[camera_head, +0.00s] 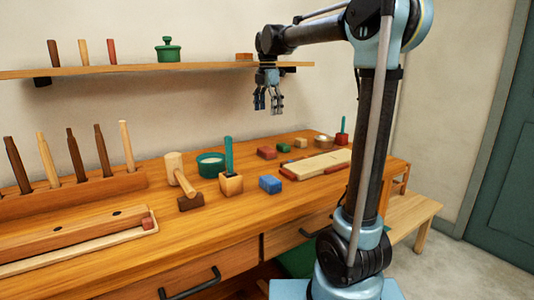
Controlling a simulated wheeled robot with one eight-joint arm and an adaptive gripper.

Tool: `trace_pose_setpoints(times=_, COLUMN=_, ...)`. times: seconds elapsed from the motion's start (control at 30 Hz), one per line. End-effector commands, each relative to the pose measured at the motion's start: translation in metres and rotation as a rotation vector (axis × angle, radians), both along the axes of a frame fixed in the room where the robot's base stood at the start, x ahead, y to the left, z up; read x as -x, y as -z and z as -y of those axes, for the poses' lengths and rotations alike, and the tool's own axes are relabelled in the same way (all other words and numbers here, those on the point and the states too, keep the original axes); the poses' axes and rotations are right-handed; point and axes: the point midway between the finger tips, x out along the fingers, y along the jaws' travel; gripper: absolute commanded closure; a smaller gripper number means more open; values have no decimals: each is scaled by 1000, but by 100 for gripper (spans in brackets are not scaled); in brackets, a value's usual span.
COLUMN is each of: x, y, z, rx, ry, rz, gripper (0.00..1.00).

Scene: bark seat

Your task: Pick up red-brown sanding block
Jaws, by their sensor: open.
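A small red-brown block (266,152), which looks like the sanding block, lies on the wooden workbench (215,235) towards its back right, left of a pale board. My gripper (268,106) hangs in the air above the bench, fingers pointing down, open and empty. In the picture it is above the red-brown block, with a clear gap between them. Its exact position in depth over the block is hard to tell.
A green block (284,147) sits close to the right of the red-brown block. The pale board (316,163) has reddish pieces along its edge. A wall shelf (130,69) is behind my gripper.

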Motion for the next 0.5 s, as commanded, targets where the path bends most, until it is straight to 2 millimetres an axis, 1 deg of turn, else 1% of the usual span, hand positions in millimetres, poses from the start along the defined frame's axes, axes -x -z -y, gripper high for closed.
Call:
trace_pose_setpoints(times=0.17, x=0, y=24, z=0, rx=0, ry=0, rz=0, gripper=10)
trace_pose_setpoints(times=0.5, x=-1, y=84, z=1, rx=0, ry=3, rz=0, gripper=10)
